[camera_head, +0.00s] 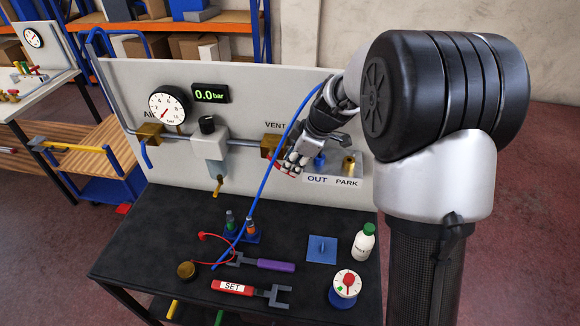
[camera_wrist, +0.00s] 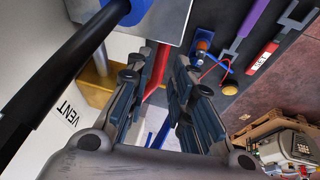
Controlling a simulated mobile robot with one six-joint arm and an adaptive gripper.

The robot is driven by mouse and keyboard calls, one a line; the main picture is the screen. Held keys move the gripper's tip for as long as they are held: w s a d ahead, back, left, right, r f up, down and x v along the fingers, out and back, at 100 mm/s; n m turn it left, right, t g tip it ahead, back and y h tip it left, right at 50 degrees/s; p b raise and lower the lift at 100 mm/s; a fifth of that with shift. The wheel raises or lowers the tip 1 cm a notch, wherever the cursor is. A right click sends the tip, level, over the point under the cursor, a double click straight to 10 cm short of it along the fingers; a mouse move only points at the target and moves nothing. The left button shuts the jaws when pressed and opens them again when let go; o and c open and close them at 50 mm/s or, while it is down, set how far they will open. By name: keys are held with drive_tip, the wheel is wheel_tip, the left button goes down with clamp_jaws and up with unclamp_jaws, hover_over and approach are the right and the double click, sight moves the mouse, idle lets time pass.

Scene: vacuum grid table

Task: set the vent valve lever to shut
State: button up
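The vent valve has a brass body (camera_head: 270,146) on the pipe under the VENT label; it also shows in the wrist view (camera_wrist: 94,88). Its red lever (camera_wrist: 157,84) runs between my fingers in the wrist view. In the head view only a small red part of the lever (camera_head: 281,171) shows below the valve, and my fingers hide the rest. My gripper (camera_head: 293,164) is at the lever. In the wrist view my gripper (camera_wrist: 166,66) has its fingers apart, with a gap around the lever. The lever's exact angle is hard to tell.
A blue hose (camera_head: 268,175) crosses close by the valve. The OUT port (camera_head: 319,160) and brass PARK port (camera_head: 349,164) sit right of my gripper. The gauge display (camera_head: 211,93) reads 0.0 bar.

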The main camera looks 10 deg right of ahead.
drive_tip(key=v, duration=0.8)
drive_tip(key=shift+s+r, duration=0.15)
drive_tip(key=shift+r, duration=0.2)
drive_tip(key=shift+d, duration=0.1)
drive_tip(key=shift+c, duration=0.2)
drive_tip(key=s+d+r, duration=0.1)
drive_tip(key=d+r+y+p, duration=0.1)
drive_tip(key=shift+s+d+r+t, duration=0.1)
drive_tip(key=shift+s+r+t, duration=0.2)
drive_tip(key=shift+s, duration=0.05)
drive_tip(key=c, duration=0.4)
drive_tip(key=shift+s+d+y, duration=0.1)
drive_tip(key=shift+s+y, duration=0.05)
drive_tip(key=shift+y, duration=0.15)
clamp_jaws()
drive_tip(key=b+x, duration=0.1)
drive_tip(key=x, duration=1.3)
drive_tip(key=shift+f+b, duration=0.1)
drive_tip(key=shift+b, duration=0.35)
